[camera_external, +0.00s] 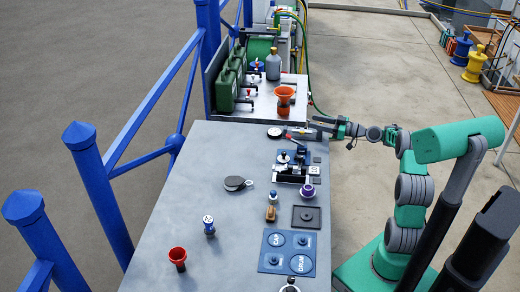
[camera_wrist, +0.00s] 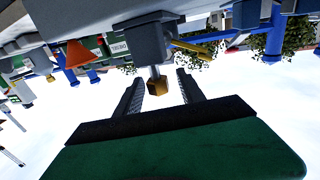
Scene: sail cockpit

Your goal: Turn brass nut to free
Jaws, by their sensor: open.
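The brass nut (camera_wrist: 157,86) shows in the wrist view as a small gold block on a short grey shaft below a grey housing (camera_wrist: 149,42). My gripper (camera_wrist: 159,78) is open, with one dark finger on each side of the nut in that view. Gaps show between the nut and both fingers; I cannot tell the exact depth between them. In the external view my gripper (camera_external: 314,126) reaches in from the right at the bench's far right edge. The nut is too small to make out there.
The grey bench (camera_external: 165,225) carries a clamp-like fixture (camera_external: 291,170), a dark square tray (camera_external: 306,217), a purple ring (camera_external: 308,191), a red cup (camera_external: 178,257) and a blue CAM/DRUM panel (camera_external: 289,251). An orange funnel (camera_external: 285,94) stands beyond. The bench's left middle is bare.

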